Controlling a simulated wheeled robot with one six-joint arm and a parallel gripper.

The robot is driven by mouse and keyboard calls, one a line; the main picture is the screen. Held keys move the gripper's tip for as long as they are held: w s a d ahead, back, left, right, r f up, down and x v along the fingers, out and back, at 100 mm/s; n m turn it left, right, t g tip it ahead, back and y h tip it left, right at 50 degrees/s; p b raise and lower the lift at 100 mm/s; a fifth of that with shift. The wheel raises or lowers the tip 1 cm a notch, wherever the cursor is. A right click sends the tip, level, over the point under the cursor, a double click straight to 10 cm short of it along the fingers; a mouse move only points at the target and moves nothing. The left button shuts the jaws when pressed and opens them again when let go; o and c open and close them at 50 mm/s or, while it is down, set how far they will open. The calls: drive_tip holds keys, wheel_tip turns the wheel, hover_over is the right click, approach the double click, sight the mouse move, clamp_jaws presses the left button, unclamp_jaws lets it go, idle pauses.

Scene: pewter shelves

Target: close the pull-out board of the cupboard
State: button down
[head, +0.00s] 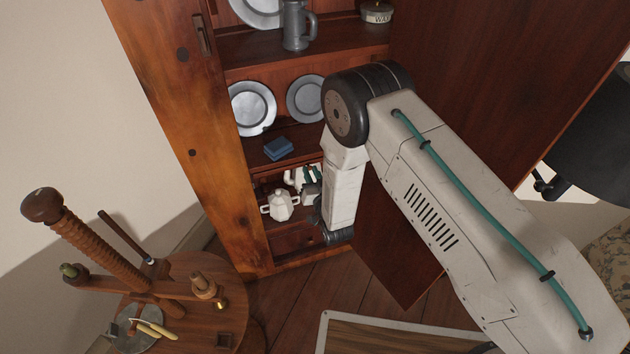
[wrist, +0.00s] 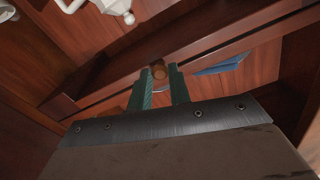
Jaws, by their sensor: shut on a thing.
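The cupboard (head: 185,90) is reddish wood, its front open. The pull-out board (head: 262,162) seems to be the ledge below the pewter plates; how far it stands out is hard to tell. In the wrist view its front rail (wrist: 230,42) runs slantwise, with a small round wooden knob (wrist: 159,69) on it. My gripper (wrist: 160,82) has its teal fingers on either side of this knob, shut on it. In the head view my gripper (head: 307,174) is partly hidden at the front of the board.
A blue block (head: 278,148) rests on or just behind the board. A white pot (head: 280,205) stands on the shelf below. Plates (head: 252,107) and a tankard (head: 298,25) stand above. An open door (head: 480,90) is to the right; a round table (head: 195,285) stands front left.

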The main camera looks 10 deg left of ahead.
drive_tip(key=shift+w+a, duration=0.15)
drive_tip(key=shift+w, duration=0.15)
drive_tip(key=c, duration=1.3)
unclamp_jaws()
drive_tip(key=v, duration=0.7)
drive_tip(key=shift+s, duration=0.35)
